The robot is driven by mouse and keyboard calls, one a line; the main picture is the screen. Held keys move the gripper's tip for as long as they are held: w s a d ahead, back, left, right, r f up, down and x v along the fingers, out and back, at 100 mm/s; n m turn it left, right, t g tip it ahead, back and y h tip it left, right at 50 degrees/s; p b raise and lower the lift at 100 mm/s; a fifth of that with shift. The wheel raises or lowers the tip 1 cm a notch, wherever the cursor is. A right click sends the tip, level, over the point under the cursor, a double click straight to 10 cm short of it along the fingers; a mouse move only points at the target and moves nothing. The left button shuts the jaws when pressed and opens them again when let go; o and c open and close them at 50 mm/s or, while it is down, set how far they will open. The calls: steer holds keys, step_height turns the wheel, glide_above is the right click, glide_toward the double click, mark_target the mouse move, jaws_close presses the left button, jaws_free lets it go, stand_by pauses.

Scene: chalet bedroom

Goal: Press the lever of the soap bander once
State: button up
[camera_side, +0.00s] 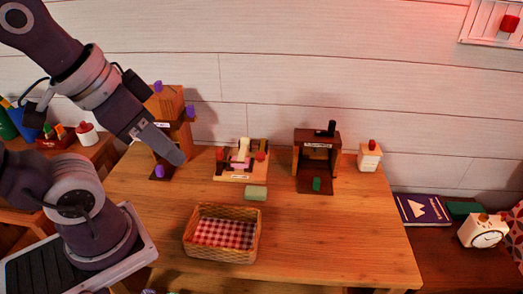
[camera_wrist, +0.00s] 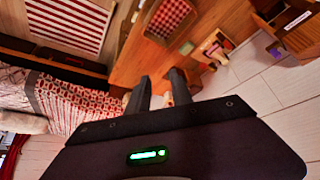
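My gripper (camera_side: 180,158) hangs over the left part of the wooden table in the side view, in front of a tall wooden stand with purple knobs (camera_side: 165,104). In the wrist view its two fingers (camera_wrist: 160,88) are apart with nothing between them. A low wooden device (camera_side: 240,173) with a cream upright part, a pink block and red parts sits mid-table, right of my gripper. A dark brown box (camera_side: 333,160) with a black part on top and a green piece in front stands farther right. Their labels are too small to read, so I cannot tell which is the soap bander.
A pale green bar (camera_side: 255,193) lies on the table (camera_side: 330,245). A wicker basket (camera_side: 222,255) with a checked cloth stands at the front. A white container with a red top (camera_side: 369,158) stands at the back right. The table's right front is clear.

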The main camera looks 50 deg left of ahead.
jaws_close()
stand_by(1.4)
